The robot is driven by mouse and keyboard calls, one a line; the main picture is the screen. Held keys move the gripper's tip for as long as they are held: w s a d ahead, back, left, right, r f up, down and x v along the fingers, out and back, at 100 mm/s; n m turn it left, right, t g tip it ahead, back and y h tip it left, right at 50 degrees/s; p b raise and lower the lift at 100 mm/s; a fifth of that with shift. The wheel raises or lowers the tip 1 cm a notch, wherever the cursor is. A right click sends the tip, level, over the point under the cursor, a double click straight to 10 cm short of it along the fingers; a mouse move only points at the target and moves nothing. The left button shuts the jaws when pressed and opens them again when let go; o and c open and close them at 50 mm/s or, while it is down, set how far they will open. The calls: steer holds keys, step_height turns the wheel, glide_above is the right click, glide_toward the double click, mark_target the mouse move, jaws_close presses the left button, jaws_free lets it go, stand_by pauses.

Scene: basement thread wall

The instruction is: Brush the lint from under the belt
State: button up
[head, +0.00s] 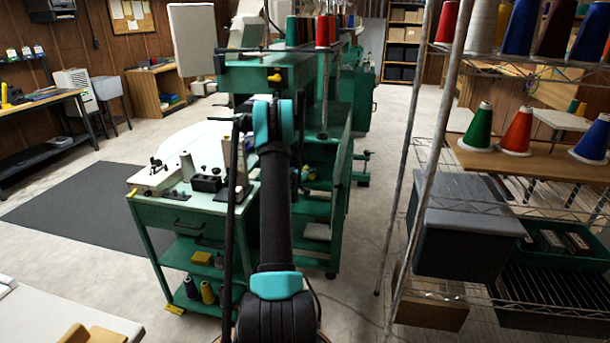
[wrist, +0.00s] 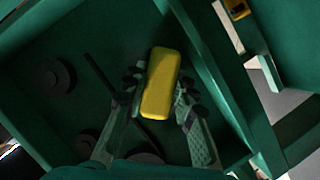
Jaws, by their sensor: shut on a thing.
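In the wrist view my gripper (wrist: 158,84) is shut on a yellow block-shaped thing (wrist: 160,82) with rounded corners, held between its two fingers. It may be the brush; no bristles show. Beneath it is a dark green recess (wrist: 100,25) with raised walls. A thin dark strip (wrist: 100,73) runs slantwise behind the left finger and may be the belt. Dark round discs, perhaps pulleys, sit at the left (wrist: 52,77) and lower left (wrist: 86,145). I cannot make out any lint. In the head view my arm hides the gripper.
The green machine frame (head: 330,130) stands ahead. A wire rack (head: 465,300) with cones and bins stands close on the right. Floor (head: 370,120) is clear between machine and rack.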

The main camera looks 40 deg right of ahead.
mark_target(326, 174)
steer(key=shift+s+d, duration=1.15)
steer(key=shift+s, duration=0.15)
steer(key=shift+s+d, duration=1.1)
steer(key=shift+s, duration=0.2)
steer(key=shift+w, duration=0.1)
steer(key=shift+w+a, duration=1.5)
steer(key=shift+w, duration=0.2)
steer(key=shift+w+a, duration=1.5)
steer(key=shift+w, duration=0.25)
steer(key=shift+w+a, duration=1.5)
steer(key=shift+w, duration=0.2)
steer(key=s+a, duration=0.4)
steer(key=shift+a, duration=0.3)
steer(key=shift+s+a, duration=0.95)
steer(key=shift+a, duration=0.15)
